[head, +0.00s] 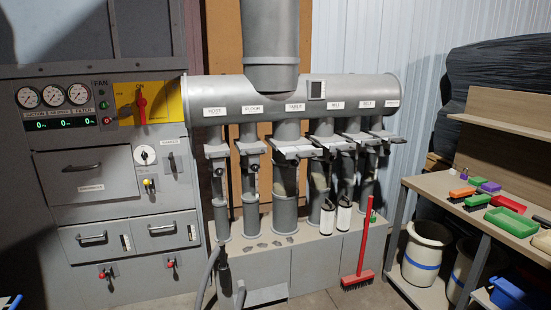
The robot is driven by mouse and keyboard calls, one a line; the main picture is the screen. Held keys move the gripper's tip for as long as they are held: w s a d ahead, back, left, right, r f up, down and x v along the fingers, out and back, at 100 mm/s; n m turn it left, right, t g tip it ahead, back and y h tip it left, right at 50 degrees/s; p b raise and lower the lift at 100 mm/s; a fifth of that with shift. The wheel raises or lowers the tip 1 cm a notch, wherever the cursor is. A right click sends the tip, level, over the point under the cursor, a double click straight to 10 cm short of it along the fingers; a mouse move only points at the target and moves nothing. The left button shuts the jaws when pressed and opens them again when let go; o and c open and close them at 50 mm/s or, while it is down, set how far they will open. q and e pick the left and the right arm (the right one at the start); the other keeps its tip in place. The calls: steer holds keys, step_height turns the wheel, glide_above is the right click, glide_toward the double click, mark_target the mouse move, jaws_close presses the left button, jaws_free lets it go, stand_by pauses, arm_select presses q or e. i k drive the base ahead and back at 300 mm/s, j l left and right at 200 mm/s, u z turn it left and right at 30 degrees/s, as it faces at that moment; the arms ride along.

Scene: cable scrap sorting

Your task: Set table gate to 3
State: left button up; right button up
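The table gate (296,150) is a pale slide plate across the third grey duct from the left. It sits under a label (295,107) that appears to read TABLE. The plate sticks out toward the front and right of its duct. Any scale marks or numbers on it are too small to read, so I cannot tell its setting. Neither my left nor my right gripper shows in the head view.
Similar gates cross the neighbouring ducts, including the floor gate (250,147). A control cabinet (95,190) stands left. A red broom (362,245) leans before the low grey box. A workbench (470,200) with brushes and a green tray (511,221) stands right.

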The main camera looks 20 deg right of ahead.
mark_target(304, 152)
steer(key=i+l+u, duration=0.15)
steer(key=i, duration=0.25)
steer(key=i+l+u, duration=0.2)
steer(key=i, duration=0.2)
steer(key=i+l+u, duration=0.15)
steer(key=i, duration=0.25)
steer(key=i+l+z, duration=0.15)
steer(key=l, duration=0.3)
steer(key=i+l+z, duration=0.15)
steer(key=i+l, duration=0.2)
